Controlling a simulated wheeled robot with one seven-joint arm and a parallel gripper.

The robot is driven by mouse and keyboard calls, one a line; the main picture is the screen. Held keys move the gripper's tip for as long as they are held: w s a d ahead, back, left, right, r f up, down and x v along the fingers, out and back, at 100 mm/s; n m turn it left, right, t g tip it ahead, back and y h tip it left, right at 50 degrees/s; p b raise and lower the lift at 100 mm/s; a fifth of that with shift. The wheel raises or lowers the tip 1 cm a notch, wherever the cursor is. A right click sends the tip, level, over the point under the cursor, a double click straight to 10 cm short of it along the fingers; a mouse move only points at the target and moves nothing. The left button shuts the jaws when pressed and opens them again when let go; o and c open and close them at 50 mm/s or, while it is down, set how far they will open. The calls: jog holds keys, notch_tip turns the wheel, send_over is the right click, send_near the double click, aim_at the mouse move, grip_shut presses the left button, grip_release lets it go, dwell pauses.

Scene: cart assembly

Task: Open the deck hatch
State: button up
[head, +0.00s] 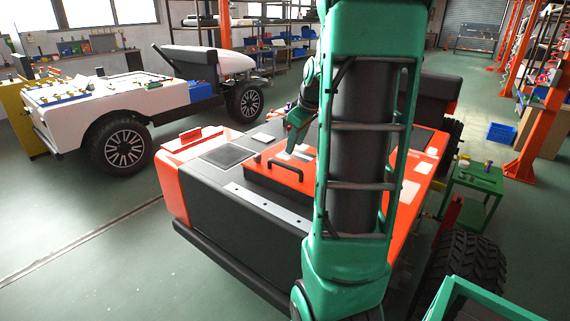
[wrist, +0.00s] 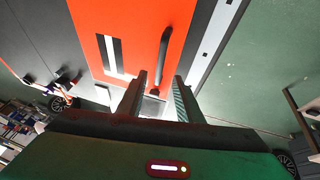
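The deck hatch is an orange panel (head: 262,181) on top of the orange and black cart, and it lies closed and flat. Its black bar handle (head: 286,166) stands up from the panel. In the wrist view the orange hatch (wrist: 190,22) fills the upper middle, with the black handle (wrist: 163,52) running lengthwise. My gripper (wrist: 160,76) is open, its two fingers apart on either side of the handle's near end in the picture. The fingers look empty; contact with the handle cannot be told. In the head view my arm hides part of the deck, and the fingers are not clear.
A white cart (head: 105,100) with large black wheels stands at the left. A green side table (head: 472,183) with small items is at the right, near a black tyre (head: 470,262). A blue bin (head: 501,133) lies farther back. Green floor is clear at the front left.

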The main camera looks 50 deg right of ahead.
aim_at(287, 165)
jog(key=x, duration=1)
jog(key=shift+w+a+f, duration=0.1)
jog(key=shift+f, duration=0.05)
jog(key=shift+c, duration=0.6)
